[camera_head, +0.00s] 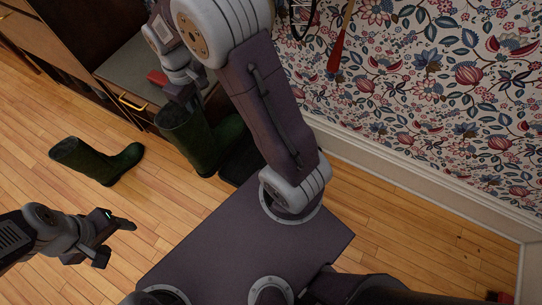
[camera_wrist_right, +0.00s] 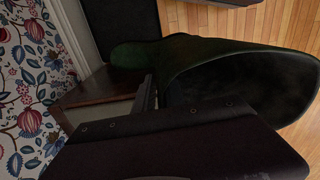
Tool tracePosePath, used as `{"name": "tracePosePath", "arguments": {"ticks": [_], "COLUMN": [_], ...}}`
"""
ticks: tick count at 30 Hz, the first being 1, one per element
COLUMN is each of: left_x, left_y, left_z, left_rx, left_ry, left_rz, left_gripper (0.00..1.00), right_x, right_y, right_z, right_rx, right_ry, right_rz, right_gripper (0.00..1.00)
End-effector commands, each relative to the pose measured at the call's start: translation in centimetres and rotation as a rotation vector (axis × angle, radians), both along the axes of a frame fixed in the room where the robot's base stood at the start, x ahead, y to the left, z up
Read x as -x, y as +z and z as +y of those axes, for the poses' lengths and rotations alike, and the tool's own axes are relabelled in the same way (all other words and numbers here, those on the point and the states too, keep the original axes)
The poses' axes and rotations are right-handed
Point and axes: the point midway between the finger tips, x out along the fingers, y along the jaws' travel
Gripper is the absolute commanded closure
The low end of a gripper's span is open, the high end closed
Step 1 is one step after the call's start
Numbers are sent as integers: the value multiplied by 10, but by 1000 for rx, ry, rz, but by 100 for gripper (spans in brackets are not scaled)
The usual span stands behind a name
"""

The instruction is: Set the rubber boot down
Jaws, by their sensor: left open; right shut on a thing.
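A dark green rubber boot (camera_head: 199,148) is held in my right gripper (camera_head: 177,97), which is shut on its upper shaft. It looks roughly upright, beside a black mat (camera_head: 238,168); I cannot tell whether its sole touches anything. In the right wrist view the boot (camera_wrist_right: 150,52) fills the upper middle, its dark opening facing the camera. A second green boot (camera_head: 92,160) is on the wood floor further left, apart from the first. My left gripper (camera_head: 117,241) is open and empty above the floor at lower left.
A wooden cabinet with a grey-topped bench (camera_head: 125,72) and a brass handle stands behind the boots. A flowered wall (camera_head: 430,90) with a white baseboard runs along the right. A red shoehorn-like thing (camera_head: 337,50) hangs there. Open floor lies at left.

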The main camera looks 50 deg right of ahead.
Motion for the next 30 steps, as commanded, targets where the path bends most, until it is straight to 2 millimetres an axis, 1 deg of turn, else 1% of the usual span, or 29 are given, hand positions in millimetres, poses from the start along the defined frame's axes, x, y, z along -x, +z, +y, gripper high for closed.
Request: {"name": "tracePosePath", "arguments": {"ticks": [4, 8, 12, 17, 23, 30], "left_x": [0, 0, 0, 0, 0, 0], "left_y": [-3, -6, -9, -14, -21, -30], "left_z": [0, 0, 0, 0, 0, 0], "left_rx": [0, 0, 0, 0, 0, 0], "left_ry": [0, 0, 0, 0, 0, 0], "left_rz": [0, 0, 0, 0, 0, 0], "left_gripper": [38, 38, 38, 38, 38, 38], "right_x": [-2, 0, 7, 20, 45, 90], "right_y": [-20, -39, -62, -88, -122, -162], "right_z": [-10, -21, -36, -54, -76, -98], "right_rx": [0, -1, -1, -2, -3, -4], "right_ry": [74, 119, 151, 164, 144, 47], "right_rz": [0, 1, 1, 1, 3, 3], "right_gripper": [100, 100, 100, 100, 100, 100]}}
